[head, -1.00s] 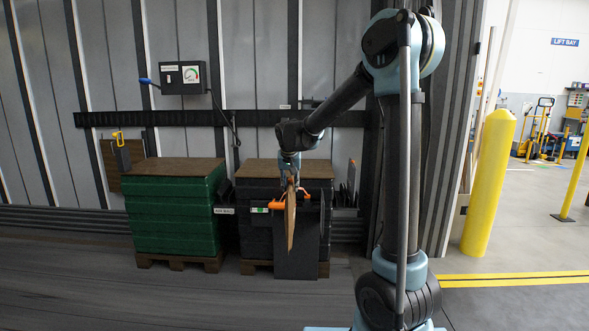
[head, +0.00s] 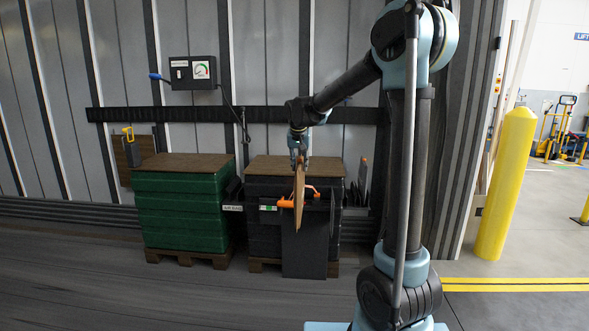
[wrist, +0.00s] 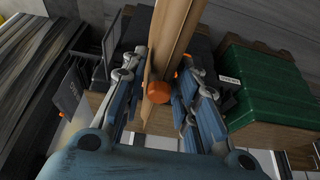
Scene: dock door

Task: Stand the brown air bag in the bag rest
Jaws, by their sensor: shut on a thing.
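The brown air bag (head: 299,205) hangs upright, seen nearly edge-on, below my gripper (head: 299,150) in the head view. My gripper is shut on the bag's upper part. In the wrist view the bag (wrist: 175,35) runs up between the two fingers (wrist: 157,92), with a round orange part (wrist: 157,92) between the fingertips. The bag is in front of the right, dark-sided stack. I cannot tell the bag rest for sure; a dark slotted holder (head: 362,190) stands at the right of that stack.
A green-wrapped stack (head: 183,210) on a pallet stands left of the dark stack (head: 265,180). A dark panel (head: 305,252) and an orange item (head: 290,204) are at the dark stack's front. A gauge box (head: 192,72) hangs on the wall. The floor at left front is clear.

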